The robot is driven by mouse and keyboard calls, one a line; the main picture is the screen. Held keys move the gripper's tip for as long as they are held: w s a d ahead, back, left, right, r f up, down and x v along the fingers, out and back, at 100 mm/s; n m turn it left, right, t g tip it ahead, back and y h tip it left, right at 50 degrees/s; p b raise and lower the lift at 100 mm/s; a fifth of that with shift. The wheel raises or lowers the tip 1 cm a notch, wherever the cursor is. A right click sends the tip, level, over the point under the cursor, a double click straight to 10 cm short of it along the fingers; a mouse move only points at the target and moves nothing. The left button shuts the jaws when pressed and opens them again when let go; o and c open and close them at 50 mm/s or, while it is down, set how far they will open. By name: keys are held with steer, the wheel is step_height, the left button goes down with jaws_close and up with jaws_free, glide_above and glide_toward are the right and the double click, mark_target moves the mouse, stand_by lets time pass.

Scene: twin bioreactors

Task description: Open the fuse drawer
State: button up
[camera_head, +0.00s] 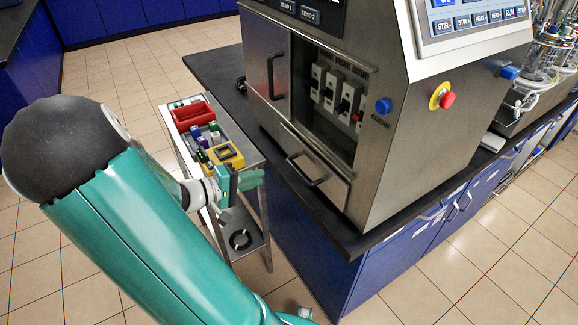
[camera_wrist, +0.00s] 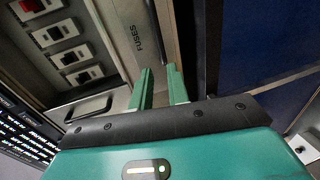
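The fuse drawer (camera_head: 318,165) is the low front panel of the steel machine, below the breaker opening. It looks closed, and its dark bar handle (camera_head: 306,172) is on its front.
Several breakers (camera_wrist: 70,56) sit in the opening above the drawer. A sliding door handle (camera_wrist: 90,108) is beside them. A small cart (camera_head: 256,158) with a red bin and a yellow item stands behind my gripper. The dark bench edge (camera_head: 330,232) runs below the machine.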

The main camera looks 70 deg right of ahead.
mark_target(293, 169)
steer(key=x, duration=1.3)
steer(key=shift+s+a, duration=0.1)
steer(key=shift+s, duration=0.05)
jaws_close()
